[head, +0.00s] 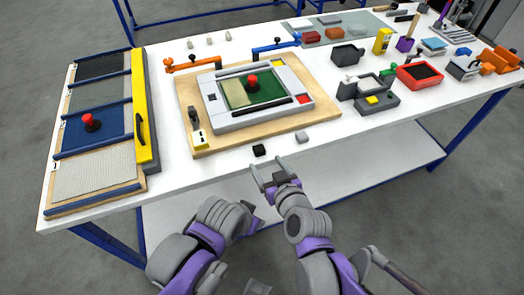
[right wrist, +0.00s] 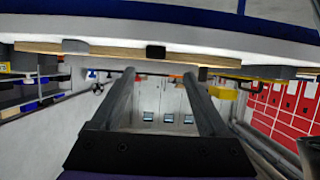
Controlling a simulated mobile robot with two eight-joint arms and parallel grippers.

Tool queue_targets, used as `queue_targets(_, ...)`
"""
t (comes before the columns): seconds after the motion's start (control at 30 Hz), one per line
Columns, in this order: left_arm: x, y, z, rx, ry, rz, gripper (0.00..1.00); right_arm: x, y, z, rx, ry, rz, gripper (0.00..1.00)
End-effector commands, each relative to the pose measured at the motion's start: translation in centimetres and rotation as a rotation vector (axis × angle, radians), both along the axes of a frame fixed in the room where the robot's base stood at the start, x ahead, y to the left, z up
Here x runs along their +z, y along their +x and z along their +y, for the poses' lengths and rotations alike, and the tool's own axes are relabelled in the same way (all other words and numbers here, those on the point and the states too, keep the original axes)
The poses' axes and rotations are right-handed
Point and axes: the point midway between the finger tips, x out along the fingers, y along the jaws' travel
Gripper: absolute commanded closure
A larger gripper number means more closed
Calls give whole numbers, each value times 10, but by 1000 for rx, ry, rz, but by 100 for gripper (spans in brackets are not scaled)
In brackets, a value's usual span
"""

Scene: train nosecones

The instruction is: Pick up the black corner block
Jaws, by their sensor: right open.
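The black corner block (head: 259,150) is a small dark block on the white table near its front edge. It also shows in the right wrist view (right wrist: 155,52), where the scene looks upside down, just beyond the fingertips. My right gripper (head: 267,165) is open and empty just in front of the block, and its two fingers show in the right wrist view (right wrist: 158,76). The block lines up with the gap between them and appears apart from them. My left arm is low in the head view; its gripper is too unclear to read.
A light grey block (head: 302,137) sits right of the black block. Behind them is a wooden board (head: 200,145) carrying a grey frame with a green panel. A wooden panel board (head: 95,205) lies left. Several bins and parts, including a red tray (head: 420,75), crowd the right.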

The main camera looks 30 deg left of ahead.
Motion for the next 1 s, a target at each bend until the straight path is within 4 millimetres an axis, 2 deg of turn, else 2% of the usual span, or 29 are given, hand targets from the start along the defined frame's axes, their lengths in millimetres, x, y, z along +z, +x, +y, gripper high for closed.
queue_targets(0.27,-3,0,0,0,0,1,50,-9,13,14,-1,1,1,22)
queue_targets(0.6,-6,-1,0,0,0,2,50,-26,44,39,0,-1,1,22)
queue_targets(0.9,-6,-1,0,0,0,2,50,-28,46,42,-1,0,2,22)
queue_targets(1.0,-6,-1,0,0,0,2,50,-28,46,42,-1,0,2,39)
